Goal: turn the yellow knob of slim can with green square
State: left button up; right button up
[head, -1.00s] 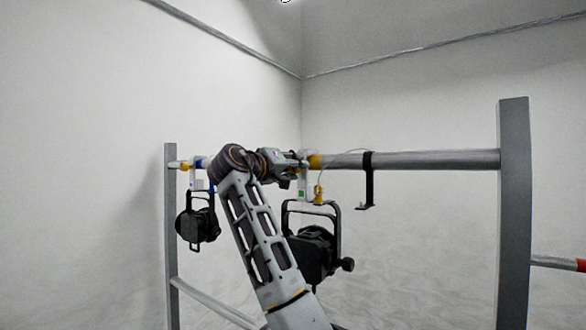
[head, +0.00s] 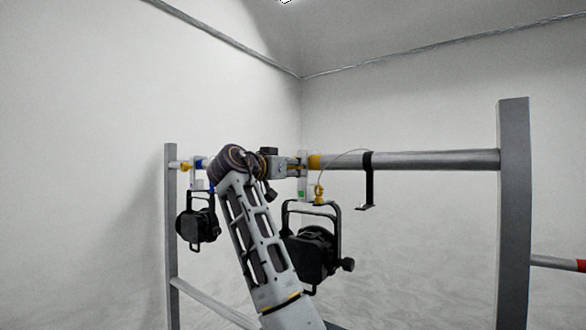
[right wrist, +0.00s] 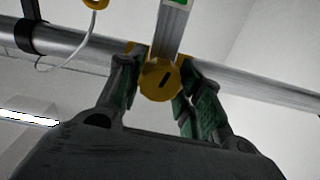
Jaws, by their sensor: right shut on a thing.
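The can with the green square (head: 301,195) is a black lamp (head: 314,252) hanging in its yoke from a pale clamp on the horizontal pipe. The green square shows partly at the top edge of the right wrist view (right wrist: 174,3). The yellow knob (right wrist: 161,81), round with a dark slot, sits at the clamp by the pipe. My right gripper (head: 299,164) is at the clamp, its fingers on either side of the knob, shut on it. In the head view my gripper hides the knob. My left gripper is not in view.
The grey pipe (head: 430,159) runs between two upright posts, the right one (head: 512,210) nearer. A second black lamp (head: 197,222) hangs at left. A black hanging bracket (head: 370,180) is on the pipe at right. A thin cable runs from it to a yellow fitting (head: 319,196).

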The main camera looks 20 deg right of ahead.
jog(key=m, duration=0.6)
jog(key=shift+w+f+m, duration=0.1)
jog(key=shift+f+m, duration=0.05)
jog(key=shift+m, duration=0.25)
jog(key=m, duration=0.6)
jog(key=shift+m, duration=0.3)
jog(key=m, duration=0.6)
jog(key=shift+a+r+m, duration=0.1)
jog(key=shift+r+m, duration=0.15)
jog(key=shift+m, duration=0.05)
jog(key=m, duration=0.6)
jog(key=shift+m, duration=0.4)
jog(key=shift+r, duration=0.1)
jog(key=o, duration=1)
jog(key=shift+o, duration=0.2)
